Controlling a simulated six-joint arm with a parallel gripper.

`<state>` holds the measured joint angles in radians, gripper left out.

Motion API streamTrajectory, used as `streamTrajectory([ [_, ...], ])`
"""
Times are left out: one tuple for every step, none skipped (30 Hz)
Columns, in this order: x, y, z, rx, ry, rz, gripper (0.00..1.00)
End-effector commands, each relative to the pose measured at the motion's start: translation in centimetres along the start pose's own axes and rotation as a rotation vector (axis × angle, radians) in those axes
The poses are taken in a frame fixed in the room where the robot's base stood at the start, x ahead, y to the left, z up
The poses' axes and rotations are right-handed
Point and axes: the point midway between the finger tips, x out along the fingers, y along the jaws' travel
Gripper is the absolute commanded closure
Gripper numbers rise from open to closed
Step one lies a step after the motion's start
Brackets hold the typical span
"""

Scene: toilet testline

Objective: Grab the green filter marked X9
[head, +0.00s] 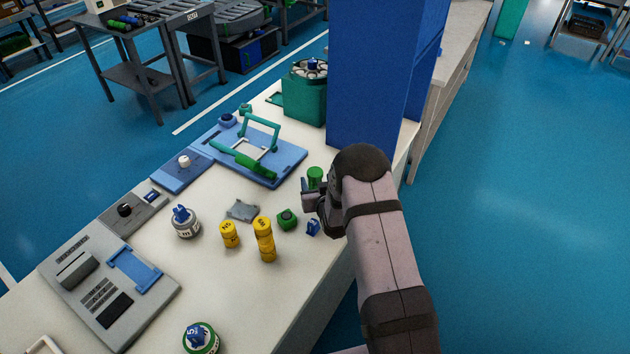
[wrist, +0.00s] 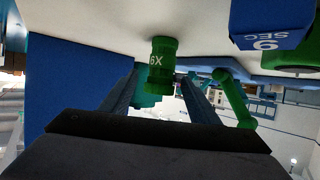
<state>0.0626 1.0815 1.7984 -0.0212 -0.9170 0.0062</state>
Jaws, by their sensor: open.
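The green filter (head: 315,176) is a small green cylinder standing on the white bench, just beyond my gripper (head: 310,198) in the head view. In the wrist view, which looks upside down, the same green filter (wrist: 161,62) shows a white marking that appears as "6X", so X9 turned over. My gripper (wrist: 158,92) is open there, with one dark finger on each side of the filter's lower part in the picture. I cannot tell whether either finger touches it or how deep it sits between them.
Several yellow cylinders (head: 229,236) are to the left. A tall blue box (head: 375,75) stands behind the filter. A blue fixture with a green handle (head: 257,165) lies further left.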

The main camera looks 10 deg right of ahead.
Motion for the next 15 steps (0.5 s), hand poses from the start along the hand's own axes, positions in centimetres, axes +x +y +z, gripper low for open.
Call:
streamTrajectory([
  [0.4,-0.1,-0.1,0.0,-0.001,0.0,0.44],
  [0.7,-0.1,-0.1,0.0,-0.001,0.0,0.44],
  [1.1,-0.1,0.0,0.0,-0.002,0.0,0.44],
  [1.4,-0.1,0.0,0.0,-0.002,0.0,0.44],
  [1.8,-0.1,0.0,0.0,0.0,0.0,0.44],
  [2.1,-0.1,0.1,0.0,0.0,0.0,0.44],
  [2.4,-0.1,0.0,0.0,0.0,0.0,0.44],
  [2.6,-0.1,0.1,0.0,-0.001,0.0,0.44],
  [2.9,-0.1,0.1,0.0,-0.001,0.0,0.44],
  [3.0,-0.1,0.1,0.0,-0.001,0.0,0.44],
  [3.2,-0.1,0.1,0.0,-0.001,0.0,0.44],
  [3.3,-0.1,0.1,0.0,0.0,0.0,0.44],
  [3.4,-0.1,0.1,0.0,0.0,0.0,0.44],
  [3.5,-0.1,0.1,0.0,-0.001,0.0,0.44],
  [3.5,-0.1,0.1,0.0,-0.001,0.0,0.44],
])
